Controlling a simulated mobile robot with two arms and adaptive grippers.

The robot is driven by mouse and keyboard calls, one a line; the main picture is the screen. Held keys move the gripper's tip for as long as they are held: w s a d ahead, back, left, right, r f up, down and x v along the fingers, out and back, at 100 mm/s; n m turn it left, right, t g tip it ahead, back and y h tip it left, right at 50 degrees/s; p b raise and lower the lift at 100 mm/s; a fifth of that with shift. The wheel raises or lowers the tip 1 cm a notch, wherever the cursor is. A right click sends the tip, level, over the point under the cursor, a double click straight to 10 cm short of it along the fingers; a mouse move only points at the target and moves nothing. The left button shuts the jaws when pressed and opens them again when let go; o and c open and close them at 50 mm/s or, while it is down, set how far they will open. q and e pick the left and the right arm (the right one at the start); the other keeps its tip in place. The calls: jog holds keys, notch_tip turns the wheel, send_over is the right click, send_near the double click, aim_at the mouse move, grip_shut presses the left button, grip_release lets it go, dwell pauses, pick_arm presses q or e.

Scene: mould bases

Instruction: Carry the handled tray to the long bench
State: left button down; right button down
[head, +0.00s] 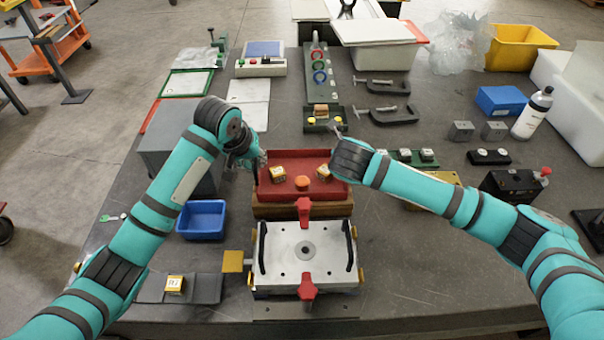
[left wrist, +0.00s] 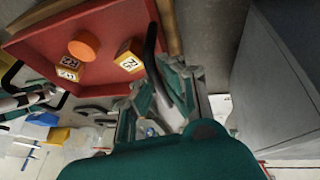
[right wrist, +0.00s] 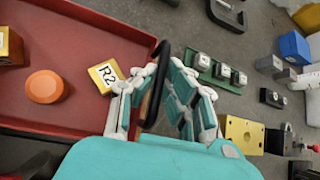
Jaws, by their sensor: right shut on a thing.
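The handled tray (head: 299,160) is red and shallow, on a wooden block (head: 302,211) at mid-table. It holds two yellow cubes (head: 278,173) and an orange round piece (head: 302,183). My left gripper (head: 257,161) is at its left side; in the left wrist view its spread fingers (left wrist: 165,85) stand either side of the black left handle (left wrist: 151,45). In the right wrist view my right gripper (right wrist: 160,75) is shut on the black right handle (right wrist: 154,88). In the head view my right wrist hides that handle. I cannot tell which surface is the long bench.
A silver mould base (head: 305,255) with red clamps stands directly in front of the tray. A blue bin (head: 202,219) and a grey block (head: 180,160) are to the left. A green plate (head: 405,157) with metal pieces and a black box (head: 512,187) lie right. Front-right tabletop is bare.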

pick_arm(q)
jog(key=shift+d+r, duration=0.15)
jog(key=shift+r, duration=0.05)
pick_arm(e)
jog(key=shift+a+r, duration=0.15)
